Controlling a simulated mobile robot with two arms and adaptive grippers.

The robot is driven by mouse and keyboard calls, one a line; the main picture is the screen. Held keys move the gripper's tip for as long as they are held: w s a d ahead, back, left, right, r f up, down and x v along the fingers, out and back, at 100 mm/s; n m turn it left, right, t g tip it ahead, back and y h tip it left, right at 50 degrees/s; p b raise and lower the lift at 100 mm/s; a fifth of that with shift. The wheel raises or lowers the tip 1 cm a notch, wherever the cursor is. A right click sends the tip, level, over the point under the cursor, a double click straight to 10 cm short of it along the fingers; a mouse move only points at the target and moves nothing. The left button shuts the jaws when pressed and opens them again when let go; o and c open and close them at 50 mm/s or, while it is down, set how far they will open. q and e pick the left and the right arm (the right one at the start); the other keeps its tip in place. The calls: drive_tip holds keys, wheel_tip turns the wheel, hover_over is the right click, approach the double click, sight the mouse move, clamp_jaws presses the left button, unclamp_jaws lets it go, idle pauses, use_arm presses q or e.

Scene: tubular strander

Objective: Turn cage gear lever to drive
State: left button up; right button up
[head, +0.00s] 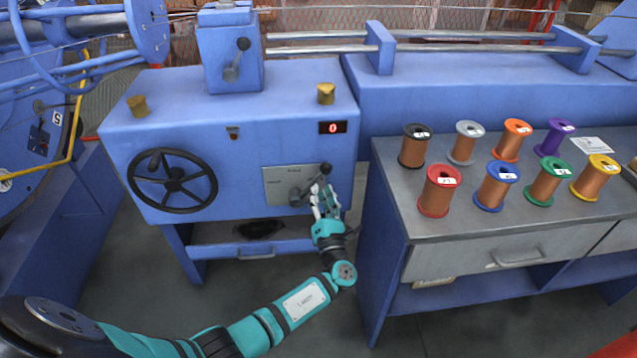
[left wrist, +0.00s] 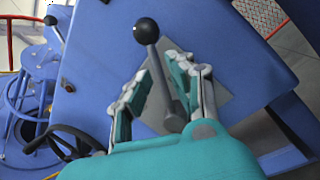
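A lever with a black ball knob (head: 326,168) sits on a grey plate (head: 279,187) on the front of the blue machine housing. It slants up to the right; the plate's lettering is too small to read. My left gripper (head: 322,192) is at the lever. In the left wrist view the lever's grey shaft (left wrist: 161,87) stands between the two fingers of my left gripper (left wrist: 160,66), which are apart, with gaps showing. The black knob (left wrist: 146,30) sticks out beyond the fingertips. My right gripper is in neither view.
A black handwheel (head: 172,181) is left of the plate. Another black-knobbed lever (head: 236,62) is on the upper box. A red display (head: 332,127) reads 0. A grey-topped bench (head: 455,224) with several spools stands at right.

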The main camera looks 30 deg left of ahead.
use_arm(q)
drive_tip(key=v, duration=0.7)
drive_tip(key=shift+s, duration=0.1)
